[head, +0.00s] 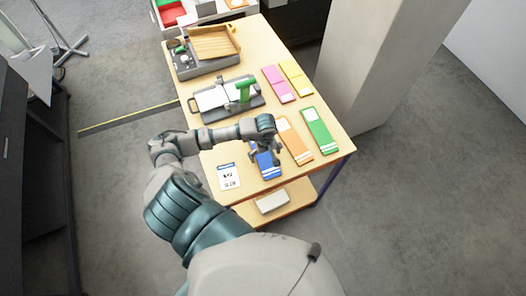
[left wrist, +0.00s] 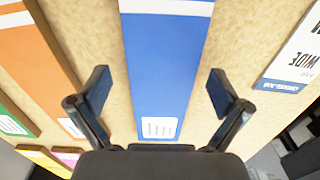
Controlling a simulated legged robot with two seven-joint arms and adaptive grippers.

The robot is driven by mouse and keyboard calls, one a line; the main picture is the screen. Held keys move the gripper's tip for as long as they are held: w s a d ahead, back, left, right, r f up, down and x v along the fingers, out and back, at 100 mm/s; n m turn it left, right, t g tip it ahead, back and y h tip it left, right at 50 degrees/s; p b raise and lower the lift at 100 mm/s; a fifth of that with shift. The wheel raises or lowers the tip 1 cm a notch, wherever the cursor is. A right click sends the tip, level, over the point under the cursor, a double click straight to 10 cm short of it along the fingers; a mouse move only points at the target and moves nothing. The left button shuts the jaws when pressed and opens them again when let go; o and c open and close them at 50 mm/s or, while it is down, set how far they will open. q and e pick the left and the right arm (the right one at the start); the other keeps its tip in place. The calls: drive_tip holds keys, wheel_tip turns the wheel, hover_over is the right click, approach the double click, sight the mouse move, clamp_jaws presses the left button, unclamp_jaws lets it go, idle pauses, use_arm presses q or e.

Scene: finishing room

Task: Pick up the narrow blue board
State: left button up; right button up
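The narrow blue board (head: 266,168) lies flat near the front edge of the table, partly covered by my left gripper (head: 264,153) in the head view. In the left wrist view the blue board (left wrist: 165,65) runs down the middle, with a white label at its lower end and a white stripe near the top. My left gripper (left wrist: 159,82) is open, one finger to each side of the board, with nothing held. The fingers look apart from the board; their exact height cannot be told. My right gripper is not in view.
Beside the blue board lie an orange board (head: 296,143) and a green board (head: 320,131) on one side, and a white printed card (head: 229,177) on the other. Pink (head: 275,82) and yellow (head: 296,77) boards, a green-handled tool (head: 226,101) and a wooden tray (head: 213,42) lie farther back.

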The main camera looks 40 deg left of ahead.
use_arm(q)
drive_tip(key=shift+a, duration=0.3)
drive_tip(key=c, duration=1.1)
drive_tip(key=shift+c, duration=0.2)
